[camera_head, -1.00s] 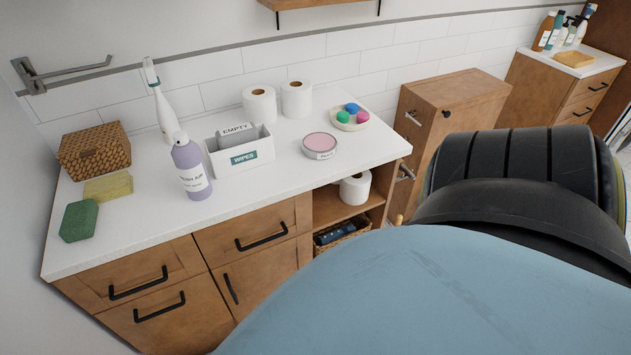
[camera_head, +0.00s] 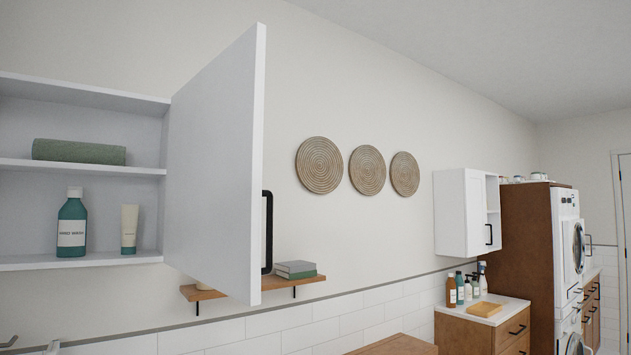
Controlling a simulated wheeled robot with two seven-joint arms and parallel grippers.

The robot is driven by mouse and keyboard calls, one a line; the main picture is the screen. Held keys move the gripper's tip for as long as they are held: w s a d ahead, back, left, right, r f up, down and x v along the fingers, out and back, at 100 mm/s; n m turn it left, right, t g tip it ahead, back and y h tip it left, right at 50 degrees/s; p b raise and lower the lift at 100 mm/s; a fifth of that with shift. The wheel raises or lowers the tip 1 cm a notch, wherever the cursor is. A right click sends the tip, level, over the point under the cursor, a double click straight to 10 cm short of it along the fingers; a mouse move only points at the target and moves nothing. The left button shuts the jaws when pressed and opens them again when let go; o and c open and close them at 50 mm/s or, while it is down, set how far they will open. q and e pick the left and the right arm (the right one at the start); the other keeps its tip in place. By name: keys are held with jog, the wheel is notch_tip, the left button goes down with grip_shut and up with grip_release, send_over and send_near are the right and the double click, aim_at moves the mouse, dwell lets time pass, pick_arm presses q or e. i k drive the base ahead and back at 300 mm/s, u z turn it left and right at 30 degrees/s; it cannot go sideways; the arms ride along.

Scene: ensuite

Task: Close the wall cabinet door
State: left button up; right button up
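A white wall cabinet (camera_head: 82,165) fills the left of the view, and its inside is exposed. Its white door (camera_head: 213,165) stands open, swung out from the cabinet's right side toward me. A black bar handle (camera_head: 267,232) shows at the door's far edge, partly hidden behind the door. The shelves hold a rolled green towel (camera_head: 79,151), a teal bottle (camera_head: 72,222) and a cream tube (camera_head: 129,228). Neither of my grippers is in view.
A wooden shelf (camera_head: 230,290) with books (camera_head: 296,269) is behind and below the door. Three woven discs (camera_head: 367,170) hang on the wall. A smaller white cabinet (camera_head: 460,212), a wooden counter unit (camera_head: 470,330) and stacked appliances (camera_head: 568,250) stand farther right.

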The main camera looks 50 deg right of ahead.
aim_at(214, 193)
jog(key=z, duration=0.6)
jog(key=k, duration=0.85)
jog(key=z, duration=1.2)
jog(key=i, duration=1.45)
jog(key=u, duration=0.95)
jog(key=i, duration=0.9)
jog(key=u, duration=1)
jog(key=k, duration=0.85)
